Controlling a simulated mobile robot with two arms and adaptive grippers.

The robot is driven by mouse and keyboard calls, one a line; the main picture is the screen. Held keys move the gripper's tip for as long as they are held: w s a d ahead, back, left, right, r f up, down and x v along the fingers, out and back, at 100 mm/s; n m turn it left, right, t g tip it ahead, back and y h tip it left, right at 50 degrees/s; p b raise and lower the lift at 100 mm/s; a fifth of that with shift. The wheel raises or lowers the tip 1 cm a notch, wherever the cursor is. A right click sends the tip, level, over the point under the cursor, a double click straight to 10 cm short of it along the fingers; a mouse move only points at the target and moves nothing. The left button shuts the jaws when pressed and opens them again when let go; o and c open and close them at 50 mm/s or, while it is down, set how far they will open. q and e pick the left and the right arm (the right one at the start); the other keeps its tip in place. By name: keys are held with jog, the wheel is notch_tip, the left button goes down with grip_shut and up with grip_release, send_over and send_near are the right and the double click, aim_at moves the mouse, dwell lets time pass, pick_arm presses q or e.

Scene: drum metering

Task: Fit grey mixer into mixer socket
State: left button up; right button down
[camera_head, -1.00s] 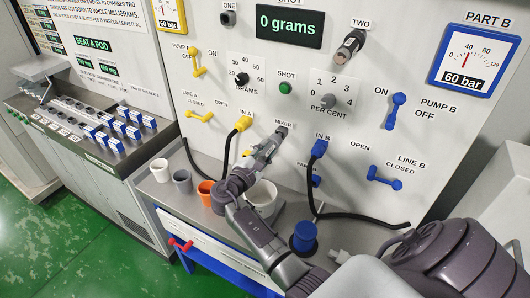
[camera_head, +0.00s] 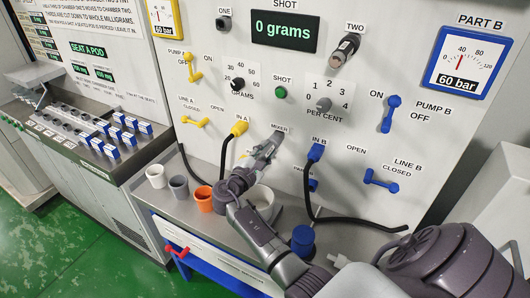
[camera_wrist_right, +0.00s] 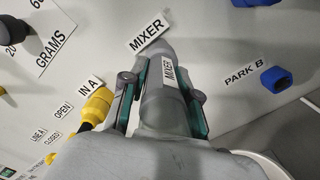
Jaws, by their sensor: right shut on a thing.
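The grey mixer (camera_wrist_right: 170,95), a grey cylinder with a white MIXER label, lies between the green-padded fingers of my right gripper (camera_wrist_right: 165,100) in the right wrist view. The gripper is shut on it. In the head view my right gripper (camera_head: 262,152) is close to the panel, just below the panel's MIXER label (camera_head: 279,128). The mixer's far end (camera_head: 276,137) points at the panel beneath that label. The socket itself is hidden behind the mixer, and I cannot tell how deep the mixer sits. My left gripper is not in view.
The yellow IN A hose plug (camera_head: 239,128) is left of the gripper and the blue IN B plug (camera_head: 316,151) is right. A blue PARK B fitting (camera_wrist_right: 273,77) is nearby. White (camera_head: 156,176), grey (camera_head: 179,187) and orange (camera_head: 204,199) cups stand on the bench below.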

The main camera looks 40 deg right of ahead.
jog(key=shift+r, duration=0.1)
jog(key=c, duration=0.8)
grip_release()
jog(key=shift+d, duration=0.1)
jog(key=v, duration=1.2)
